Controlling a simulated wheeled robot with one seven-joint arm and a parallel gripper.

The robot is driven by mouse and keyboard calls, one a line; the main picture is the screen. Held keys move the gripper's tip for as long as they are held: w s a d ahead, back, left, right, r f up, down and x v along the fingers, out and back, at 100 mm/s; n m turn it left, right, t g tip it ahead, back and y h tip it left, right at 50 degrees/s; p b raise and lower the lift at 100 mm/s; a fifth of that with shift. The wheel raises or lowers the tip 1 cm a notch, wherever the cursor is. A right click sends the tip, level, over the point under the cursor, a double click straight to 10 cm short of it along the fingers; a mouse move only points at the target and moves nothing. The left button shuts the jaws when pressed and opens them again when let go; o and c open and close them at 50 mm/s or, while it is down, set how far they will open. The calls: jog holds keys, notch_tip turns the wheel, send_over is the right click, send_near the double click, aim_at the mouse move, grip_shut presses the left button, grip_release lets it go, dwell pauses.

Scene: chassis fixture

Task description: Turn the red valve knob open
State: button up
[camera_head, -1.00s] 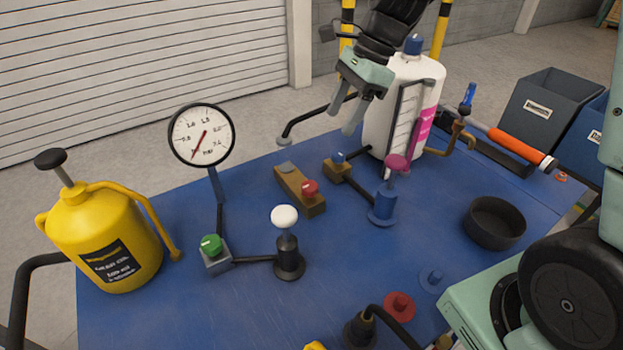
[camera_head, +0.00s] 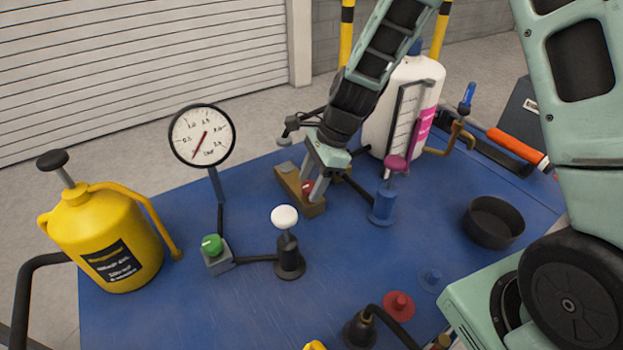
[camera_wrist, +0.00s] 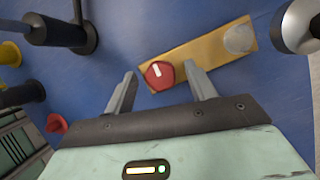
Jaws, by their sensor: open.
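The red valve knob (camera_wrist: 158,75) sits on one end of a yellow-brown block (camera_wrist: 205,52), with a white mark on its top. A grey round piece (camera_wrist: 238,39) is at the block's other end. In the head view the red knob (camera_head: 308,189) is partly hidden by my fingers. My gripper (camera_head: 313,190) is open and points down at the knob's end of the block. In the wrist view my gripper (camera_wrist: 161,80) has one finger on either side of the knob, with visible gaps. I cannot tell how low the fingertips reach around it.
A white-topped lever (camera_head: 285,218), a blue post with a pink top (camera_head: 393,165) and a pressure gauge (camera_head: 201,135) stand around the block. A white bottle (camera_head: 385,110) stands behind my wrist. A black bowl (camera_head: 493,222) and yellow can (camera_head: 100,240) are farther out.

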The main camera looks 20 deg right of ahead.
jog(key=shift+f, duration=0.1)
jog(key=c, duration=1)
jog(key=shift+o, duration=0.2)
jog(key=n+g+p, duration=0.1)
jog(key=n+p, duration=0.1)
jog(key=n, duration=0.2)
jog(key=shift+w+a+p, duration=0.1)
jog(key=shift+p, duration=0.25)
jog(key=n+g+h+p, duration=0.1)
jog(key=n+g, duration=0.1)
jog(key=n, duration=0.2)
jog(key=shift+w+n+p, duration=0.1)
jog(key=shift+n+p, duration=0.2)
jog(key=n+g+h, duration=0.1)
jog(key=n, duration=0.3)
jog(key=shift+a+p, duration=0.1)
jog(key=shift+p, duration=0.2)
jog(key=n+h, duration=0.2)
jog(key=n, duration=0.3)
jog(key=shift+n, duration=0.3)
